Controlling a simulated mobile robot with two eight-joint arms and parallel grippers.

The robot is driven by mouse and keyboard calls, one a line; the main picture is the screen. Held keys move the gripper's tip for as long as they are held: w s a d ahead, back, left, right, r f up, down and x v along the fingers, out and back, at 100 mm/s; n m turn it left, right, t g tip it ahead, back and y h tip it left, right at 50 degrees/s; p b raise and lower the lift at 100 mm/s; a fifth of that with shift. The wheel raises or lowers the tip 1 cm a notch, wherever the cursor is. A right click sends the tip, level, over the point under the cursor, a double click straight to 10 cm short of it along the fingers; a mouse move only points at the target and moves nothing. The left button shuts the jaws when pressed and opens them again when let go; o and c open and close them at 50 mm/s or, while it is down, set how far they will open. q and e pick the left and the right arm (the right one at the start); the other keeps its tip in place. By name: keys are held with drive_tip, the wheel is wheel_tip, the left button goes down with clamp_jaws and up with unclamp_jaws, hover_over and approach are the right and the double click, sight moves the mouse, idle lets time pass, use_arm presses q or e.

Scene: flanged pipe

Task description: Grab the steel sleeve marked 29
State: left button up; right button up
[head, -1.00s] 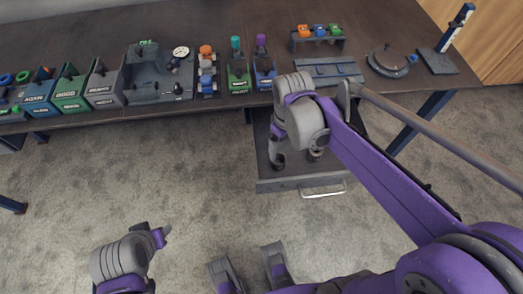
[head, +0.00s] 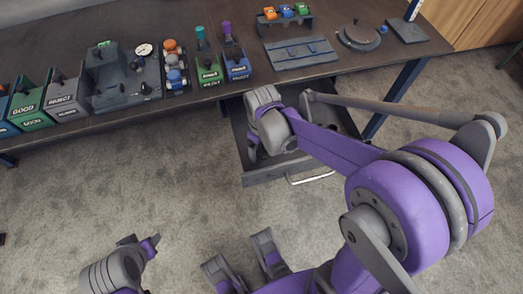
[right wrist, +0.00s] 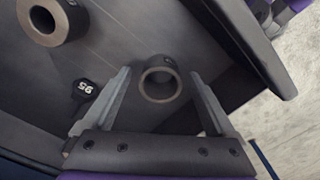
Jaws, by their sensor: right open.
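My right gripper (right wrist: 160,76) is open inside the drawer, with one finger on each side of a dark steel sleeve (right wrist: 160,63). The sleeve's round opening faces the camera; no contact with the fingers shows. A mark near its top edge is too small to read. A second, larger-looking steel sleeve (right wrist: 58,34) lies at the upper left of the right wrist view, also with no readable number. In the head view my right arm reaches down into the drawer, and its gripper hides part of the inside. Part of my left arm shows at the lower left; its jaws are unclear.
The open drawer (head: 262,176) hangs under the workbench (head: 228,97). A small black piece with white digits (right wrist: 84,89) lies left of the left finger. The drawer wall (right wrist: 245,35) rises close to the right finger. Labelled bins (head: 70,95) stand on the bench.

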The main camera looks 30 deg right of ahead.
drive_tip(key=shift+f, duration=0.2)
clamp_jaws()
idle(0.3)
drive_tip(key=shift+r, duration=0.1)
